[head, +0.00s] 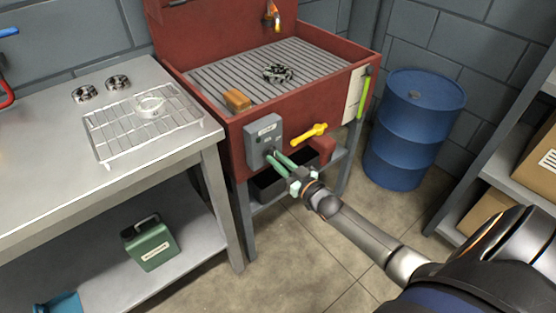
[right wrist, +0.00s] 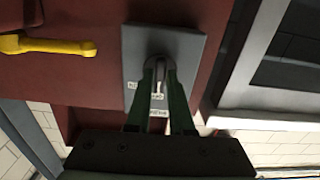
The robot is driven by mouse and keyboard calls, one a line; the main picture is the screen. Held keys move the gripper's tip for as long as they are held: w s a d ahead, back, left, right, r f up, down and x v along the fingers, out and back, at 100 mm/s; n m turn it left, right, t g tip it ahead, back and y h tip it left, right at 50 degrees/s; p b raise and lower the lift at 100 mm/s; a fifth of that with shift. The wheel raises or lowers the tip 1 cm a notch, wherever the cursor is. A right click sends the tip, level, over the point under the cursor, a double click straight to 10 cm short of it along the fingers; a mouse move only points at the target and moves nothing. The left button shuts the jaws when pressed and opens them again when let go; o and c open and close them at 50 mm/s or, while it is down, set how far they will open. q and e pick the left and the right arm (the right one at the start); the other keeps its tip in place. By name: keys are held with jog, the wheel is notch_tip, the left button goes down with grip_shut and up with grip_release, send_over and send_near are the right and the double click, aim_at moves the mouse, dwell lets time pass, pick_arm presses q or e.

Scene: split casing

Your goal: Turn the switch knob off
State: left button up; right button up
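The grey switch box (head: 261,142) is mounted on the front of the red wash basin. In the right wrist view the box (right wrist: 190,48) fills the upper middle, with small labels below the knob. The grey switch knob (right wrist: 160,74) stands upright there. My right gripper (head: 273,157) reaches the box from the lower right. Its two green fingers (right wrist: 160,80) flank the knob closely, one on each side, with little or no gap visible. In the head view the fingers mostly hide the knob. My left gripper is not in view.
A yellow valve handle (head: 310,134) sticks out right of the box, close to my right gripper. A grey bench (head: 60,165) with a wire rack stands left. A blue drum (head: 412,125) and shelves (head: 520,180) stand right. Open floor lies in front.

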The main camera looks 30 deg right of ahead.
jog(key=o, duration=0.4)
jog(key=shift+c, duration=0.2)
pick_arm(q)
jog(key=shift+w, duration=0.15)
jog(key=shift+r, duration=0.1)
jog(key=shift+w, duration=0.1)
pick_arm(e)
jog(key=shift+s, duration=0.1)
pick_arm(q)
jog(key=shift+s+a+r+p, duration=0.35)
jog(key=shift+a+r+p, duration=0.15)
jog(key=shift+p, duration=0.4)
pick_arm(e)
jog(key=s+d, duration=0.1)
jog(key=s, duration=1.1)
jog(key=shift+s, duration=0.15)
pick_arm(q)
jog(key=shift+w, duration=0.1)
